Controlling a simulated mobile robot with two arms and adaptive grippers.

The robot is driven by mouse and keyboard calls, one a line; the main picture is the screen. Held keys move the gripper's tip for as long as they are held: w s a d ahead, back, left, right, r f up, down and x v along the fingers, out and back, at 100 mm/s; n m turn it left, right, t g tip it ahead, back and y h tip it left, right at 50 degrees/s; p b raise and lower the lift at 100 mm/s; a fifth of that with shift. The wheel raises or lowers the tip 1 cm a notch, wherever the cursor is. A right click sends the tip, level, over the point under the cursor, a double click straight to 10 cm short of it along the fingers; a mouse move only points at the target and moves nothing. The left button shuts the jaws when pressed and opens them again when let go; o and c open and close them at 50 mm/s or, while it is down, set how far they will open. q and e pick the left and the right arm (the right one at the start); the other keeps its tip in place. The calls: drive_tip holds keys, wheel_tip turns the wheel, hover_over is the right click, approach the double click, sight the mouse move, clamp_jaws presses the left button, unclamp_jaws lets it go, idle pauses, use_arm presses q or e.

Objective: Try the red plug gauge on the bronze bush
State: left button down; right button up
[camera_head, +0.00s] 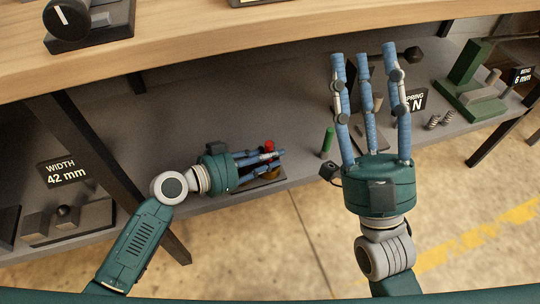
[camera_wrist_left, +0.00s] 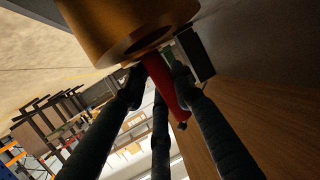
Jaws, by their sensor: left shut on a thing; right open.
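My left gripper (camera_head: 275,162) is shut on the red plug gauge (camera_head: 268,146) low over the grey shelf. In the left wrist view the red gauge (camera_wrist_left: 168,92) is tilted between the dark fingers. The bronze bush (camera_head: 272,174) is partly hidden by the fingers. In the left wrist view the bush (camera_wrist_left: 115,22) is large, with its bore facing the gauge. One end of the gauge overlaps the bore's edge there; I cannot tell whether it is inside. My right gripper (camera_head: 370,55) is open and empty, fingers spread upward, right of the bush.
A green plug gauge (camera_head: 328,140) stands upright between my grippers. Small springs (camera_head: 440,120) and a green fixture (camera_head: 472,82) are at the right. A "WIDTH 42 mm" sign (camera_head: 65,173) is at the left. A wooden worktop (camera_head: 230,40) overhangs the shelf.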

use_arm(q)
drive_tip(key=shift+f, duration=0.15)
drive_tip(key=c, duration=1.4)
unclamp_jaws()
drive_tip(key=shift+f, duration=0.1)
drive_tip(key=shift+o, duration=0.2)
wheel_tip(320, 180, up, 10)
drive_tip(key=shift+r, duration=0.1)
